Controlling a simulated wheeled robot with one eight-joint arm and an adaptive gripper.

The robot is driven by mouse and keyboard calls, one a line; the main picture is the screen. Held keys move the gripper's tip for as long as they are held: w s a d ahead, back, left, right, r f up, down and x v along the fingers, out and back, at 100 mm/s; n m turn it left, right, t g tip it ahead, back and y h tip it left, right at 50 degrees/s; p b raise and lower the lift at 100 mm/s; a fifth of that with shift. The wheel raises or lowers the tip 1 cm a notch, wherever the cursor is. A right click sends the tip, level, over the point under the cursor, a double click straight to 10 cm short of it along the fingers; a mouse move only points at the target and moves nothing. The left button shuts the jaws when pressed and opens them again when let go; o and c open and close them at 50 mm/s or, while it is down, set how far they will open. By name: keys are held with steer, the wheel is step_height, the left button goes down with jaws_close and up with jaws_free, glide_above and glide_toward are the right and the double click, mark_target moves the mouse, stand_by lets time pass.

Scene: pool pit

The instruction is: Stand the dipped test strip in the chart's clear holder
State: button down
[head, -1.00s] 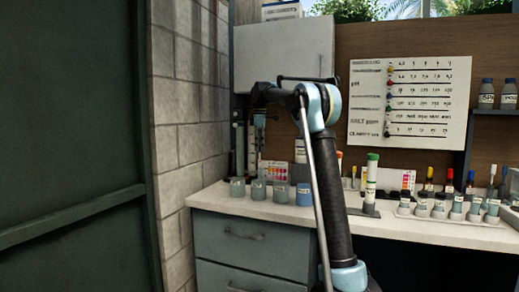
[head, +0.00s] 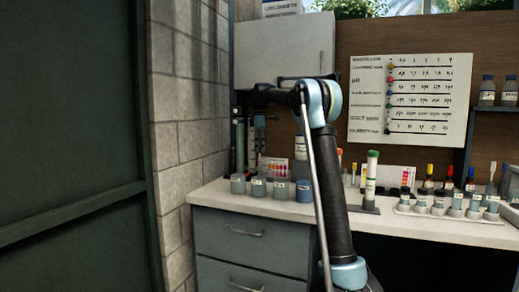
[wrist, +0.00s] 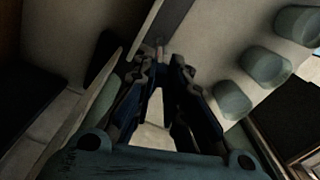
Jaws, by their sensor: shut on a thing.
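My gripper (wrist: 161,66) is shut on a thin strip (wrist: 158,48). Only a small pale, reddish bit of the strip shows between the fingertips in the wrist view. In the head view my gripper (head: 257,138) is small and dark, pointing down over the back left of the counter. The strip is too small to make out there. A small colour chart (head: 277,171) with rows of coloured squares stands just right of and below my gripper, behind the jars. I cannot make out its clear holder in either view.
Several small jars (head: 258,187) stand in a row in front of the chart; some show in the wrist view (wrist: 265,64). A green-capped tube (head: 371,178) and a rack of vials (head: 447,214) stand farther right. A block wall (head: 185,150) closes the left side.

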mark_target(260, 153)
steer(key=shift+f, duration=2.35)
steer(key=shift+f, duration=0.5)
steer(key=c, duration=1.5)
jaws_free()
steer(key=shift+c, duration=0.2)
steer(key=shift+r, duration=3.5)
